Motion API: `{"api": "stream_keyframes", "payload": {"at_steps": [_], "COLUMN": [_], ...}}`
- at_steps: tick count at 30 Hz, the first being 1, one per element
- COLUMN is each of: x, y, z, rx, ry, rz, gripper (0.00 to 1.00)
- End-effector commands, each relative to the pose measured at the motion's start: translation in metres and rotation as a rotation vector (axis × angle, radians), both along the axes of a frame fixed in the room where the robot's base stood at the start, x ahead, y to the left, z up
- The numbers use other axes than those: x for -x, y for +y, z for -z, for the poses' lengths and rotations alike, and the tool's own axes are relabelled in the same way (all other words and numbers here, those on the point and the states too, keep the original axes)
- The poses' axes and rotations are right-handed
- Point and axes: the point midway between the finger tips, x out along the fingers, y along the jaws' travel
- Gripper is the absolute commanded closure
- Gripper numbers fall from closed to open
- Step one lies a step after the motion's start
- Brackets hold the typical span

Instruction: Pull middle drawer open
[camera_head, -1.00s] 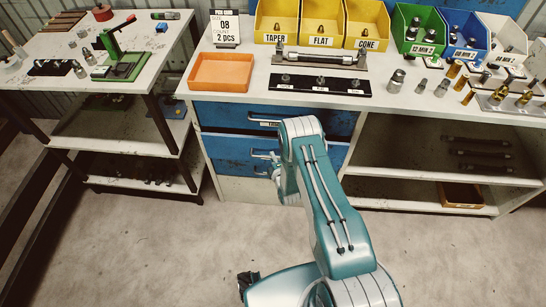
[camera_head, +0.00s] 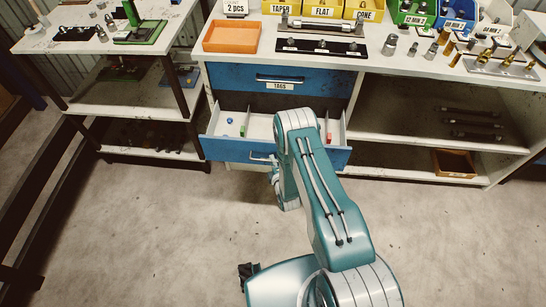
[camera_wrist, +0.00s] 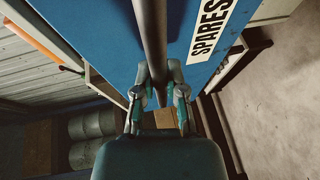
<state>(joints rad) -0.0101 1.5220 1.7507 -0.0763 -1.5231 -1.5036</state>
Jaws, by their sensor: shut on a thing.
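The middle drawer (camera_head: 222,148), with a blue front, stands pulled out below the shut top drawer marked TAGS (camera_head: 318,79). Its light interior shows dividers and a few small blue, green and red items. In the wrist view its blue front (camera_wrist: 100,30) carries a SPARES label (camera_wrist: 211,28). My gripper (camera_wrist: 158,92) is shut on the drawer's bar handle (camera_wrist: 152,35), with a finger on each side of the bar. In the head view the handle (camera_head: 260,157) shows left of my arm, which hides part of the drawer and most of the gripper.
The workbench top above holds an orange tray (camera_head: 231,36), a black fitting strip (camera_head: 320,47), labelled bins and loose fittings. Open shelves (camera_head: 440,130) are on the right. A side table (camera_head: 100,45) with lower shelves stands on the left. The floor in front is clear.

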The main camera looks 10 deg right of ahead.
Motion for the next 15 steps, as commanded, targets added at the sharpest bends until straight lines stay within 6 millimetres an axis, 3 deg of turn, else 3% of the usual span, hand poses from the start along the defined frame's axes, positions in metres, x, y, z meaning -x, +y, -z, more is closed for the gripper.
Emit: {"api": "stream_keyframes", "payload": {"at_steps": [3, 15], "x": [0.0091, 0.0117], "y": [0.0017, 0.0025], "z": [0.0051, 0.0053], "rx": [0.002, 0.003], "ry": [0.017, 0.017], "rz": [0.001, 0.001], "gripper": [1.0, 1.0]}}
